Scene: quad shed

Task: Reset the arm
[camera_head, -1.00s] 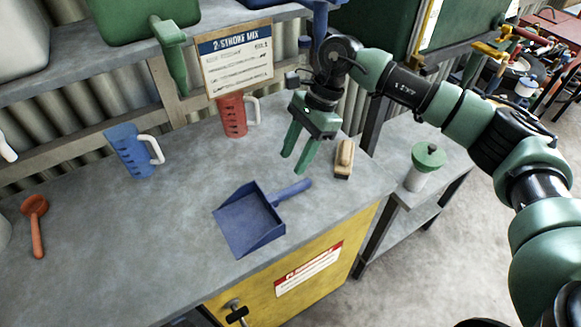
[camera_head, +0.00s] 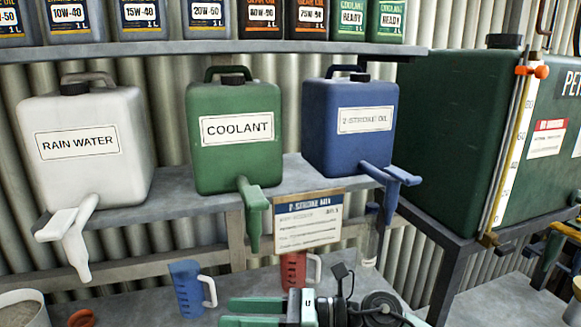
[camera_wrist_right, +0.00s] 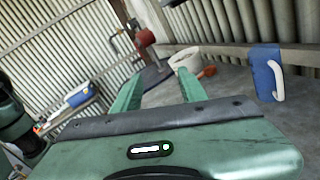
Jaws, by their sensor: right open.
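My right gripper (camera_head: 230,312) is at the bottom of the head view, its green fingers pointing left over the bench. It is open, with nothing between the fingers. In the right wrist view my right gripper's fingers (camera_wrist_right: 157,84) are spread apart and point away from the camera, toward the bench. A blue measuring jug (camera_head: 187,290) stands left of the fingertips. A red measuring jug (camera_head: 292,270) stands behind the gripper, partly hidden by it. My left gripper is not in view.
Rain water (camera_head: 85,175), coolant (camera_head: 235,165) and 2-stroke oil (camera_head: 350,155) containers stand on a shelf. Their taps overhang the bench. A green petrol tank (camera_head: 455,110) is at right. A white bucket (camera_wrist_right: 187,60) and the blue jug (camera_wrist_right: 264,75) show in the right wrist view.

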